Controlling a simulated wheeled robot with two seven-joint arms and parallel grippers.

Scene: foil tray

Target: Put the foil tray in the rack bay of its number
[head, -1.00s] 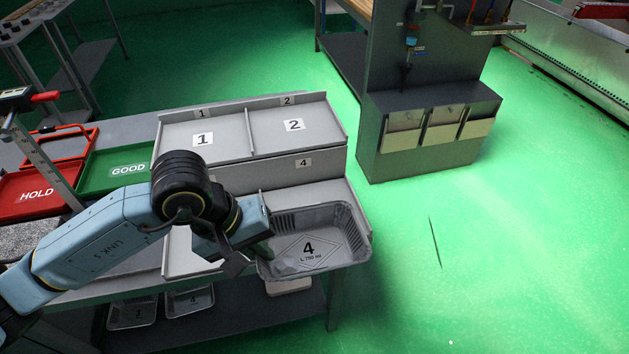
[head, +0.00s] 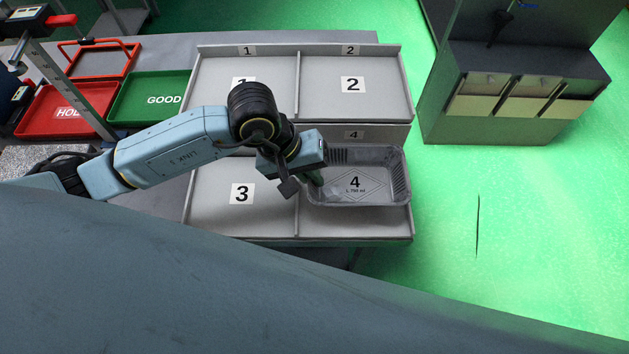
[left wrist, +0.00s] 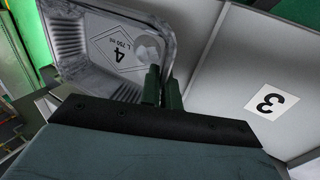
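The foil tray (head: 380,188) is a shiny rectangular pan marked 4. It is level or nearly so over the lower right bay of the grey rack (head: 305,238), below the small 4 label (head: 353,134). I cannot tell whether it touches the bay floor. My left gripper (head: 316,178) is shut on the tray's left wall. In the left wrist view, the green fingers (left wrist: 163,90) straddle the rim of the tray (left wrist: 95,50), beside the bay marked 3 (left wrist: 235,85). My right gripper is not in view.
Bays 1 (head: 225,100) and 2 (head: 385,100) at the back and bay 3 (head: 215,210) are empty. A red HOLD tray (head: 60,125) and a green GOOD tray (head: 130,105) lie left. A grey cabinet (head: 480,125) stands right, across open green floor.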

